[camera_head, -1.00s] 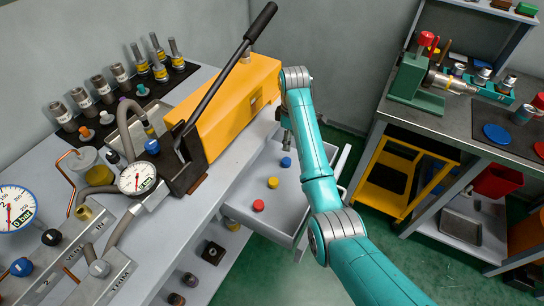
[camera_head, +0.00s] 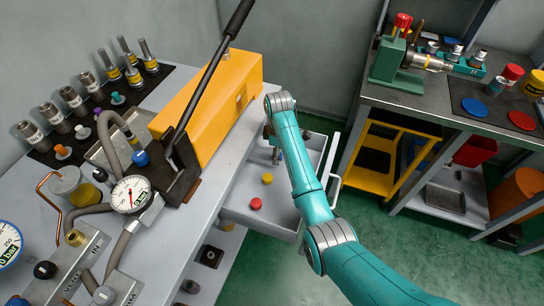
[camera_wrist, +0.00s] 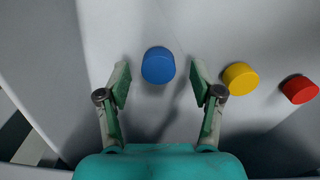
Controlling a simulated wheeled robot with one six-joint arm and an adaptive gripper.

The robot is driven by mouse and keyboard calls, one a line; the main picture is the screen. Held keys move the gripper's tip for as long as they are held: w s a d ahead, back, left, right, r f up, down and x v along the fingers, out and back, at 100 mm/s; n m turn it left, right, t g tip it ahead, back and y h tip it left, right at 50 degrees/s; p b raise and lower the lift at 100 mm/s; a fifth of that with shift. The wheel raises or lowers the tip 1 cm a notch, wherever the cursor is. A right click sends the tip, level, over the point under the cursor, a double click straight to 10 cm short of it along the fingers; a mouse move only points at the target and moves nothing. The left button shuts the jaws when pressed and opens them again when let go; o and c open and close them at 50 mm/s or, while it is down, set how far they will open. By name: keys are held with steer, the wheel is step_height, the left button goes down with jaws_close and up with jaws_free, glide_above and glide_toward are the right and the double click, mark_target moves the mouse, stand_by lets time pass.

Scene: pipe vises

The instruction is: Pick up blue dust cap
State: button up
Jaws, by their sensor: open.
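The blue dust cap (camera_wrist: 158,65) lies on the grey drawer floor in the wrist view. My gripper (camera_wrist: 160,83) is open, with one finger to the left of the cap and one to the right. The cap sits between the fingertips and slightly beyond them, with a gap on each side. In the head view my gripper (camera_head: 275,150) is down inside the open drawer (camera_head: 237,208), and it and the arm mostly hide the blue cap.
A yellow cap (camera_wrist: 240,78) and a red cap (camera_wrist: 299,89) lie in a row to the right of the blue one. The yellow pump (camera_head: 215,95) with its long lever stands on the bench left of the drawer. The drawer walls surround my gripper.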

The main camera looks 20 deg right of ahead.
steer(key=shift+d+f, duration=0.1)
steer(key=shift+f, duration=0.5)
steer(key=c, duration=1)
steer(key=shift+c, duration=0.2)
